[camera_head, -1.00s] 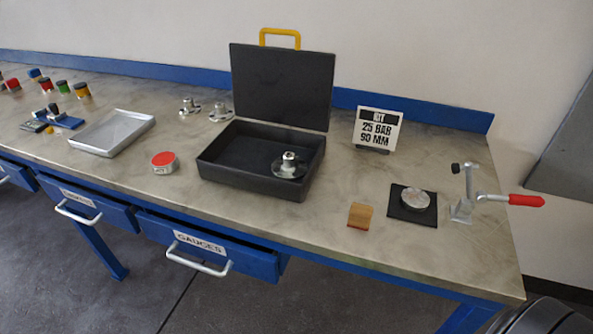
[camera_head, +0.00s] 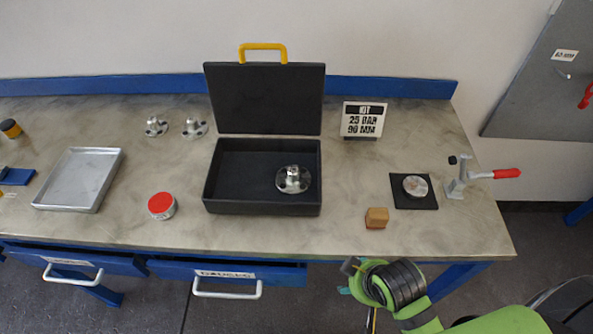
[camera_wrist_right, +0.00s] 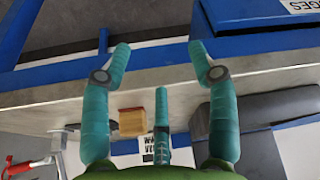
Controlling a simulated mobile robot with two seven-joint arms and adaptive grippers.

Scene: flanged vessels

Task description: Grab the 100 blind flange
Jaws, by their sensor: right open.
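No piece carries a readable "100" mark, so I cannot tell which is the 100 blind flange. A round grey metal disc (camera_head: 415,186) lies flat on a black mat (camera_head: 402,203) at the right of the bench. A flanged metal piece with a raised neck (camera_head: 292,180) sits in the open black case (camera_head: 235,207). Two similar flanged pieces (camera_head: 156,126) (camera_head: 194,128) stand at the back, left of the case. My right gripper (camera_head: 350,278) is at the bench's front edge, apart from all of these. In the right wrist view its teal fingers (camera_wrist_right: 160,55) are spread and empty.
A wooden block (camera_head: 376,218) stands between my right gripper and the mat. A red-handled clamp (camera_head: 460,180) is right of the mat, a sign (camera_head: 363,119) behind. A red-topped tin (camera_head: 161,205) and grey tray (camera_head: 112,165) are at left. A drawer (camera_head: 228,275) is partly open.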

